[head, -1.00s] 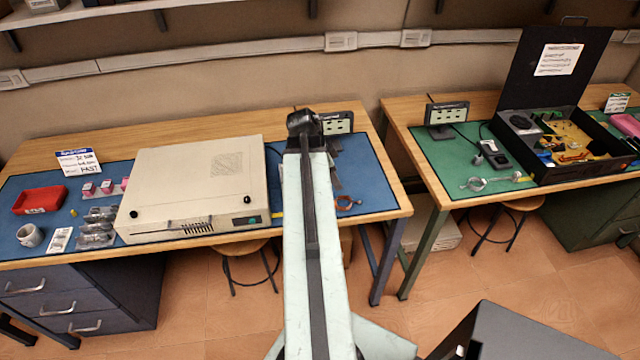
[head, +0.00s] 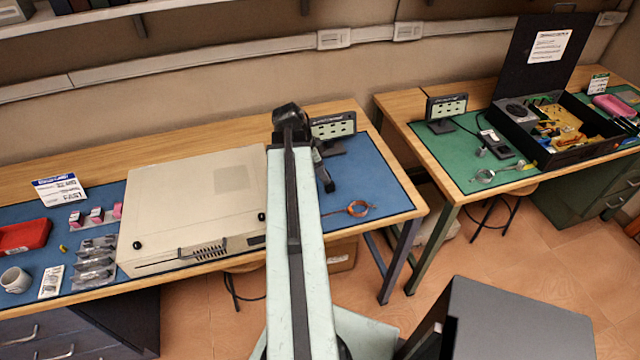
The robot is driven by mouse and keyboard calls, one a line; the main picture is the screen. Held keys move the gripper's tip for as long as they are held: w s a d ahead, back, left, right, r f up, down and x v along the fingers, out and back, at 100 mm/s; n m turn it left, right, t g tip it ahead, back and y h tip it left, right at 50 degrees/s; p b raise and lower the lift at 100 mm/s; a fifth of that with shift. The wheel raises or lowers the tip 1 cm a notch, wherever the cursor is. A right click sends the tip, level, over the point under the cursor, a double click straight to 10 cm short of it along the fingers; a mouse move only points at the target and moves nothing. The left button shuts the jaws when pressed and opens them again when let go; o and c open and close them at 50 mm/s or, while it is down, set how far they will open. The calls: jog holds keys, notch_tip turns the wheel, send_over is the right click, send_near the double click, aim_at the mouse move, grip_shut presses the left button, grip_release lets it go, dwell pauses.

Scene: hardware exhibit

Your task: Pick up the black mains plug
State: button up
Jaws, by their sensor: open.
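I cannot make out a black mains plug for certain. My pale arm covers the blue mat to the right of the beige case (head: 190,200), so a plug there may be hidden. On the right bench's green mat, a small dark block with a pale part (head: 497,145) lies by a black cable; I cannot tell whether it is a plug.
A copper ring tool (head: 358,208) lies near the blue mat's front edge. A small display (head: 333,127) stands behind my gripper. An open black case (head: 560,155) stands on the right bench. A gap separates the benches. A red tray (head: 25,236) and mug (head: 15,280) are far left.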

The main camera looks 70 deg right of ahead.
aim_at(330, 187)
jog(key=b+x, duration=0.2)
jog(key=shift+f+b, duration=0.35)
jog(key=shift+f, duration=0.1)
jog(key=shift+d, duration=0.1)
jog(key=b+x, duration=0.5)
jog(key=shift+w+d+f, duration=0.15)
jog(key=shift+w, duration=0.05)
grip_shut()
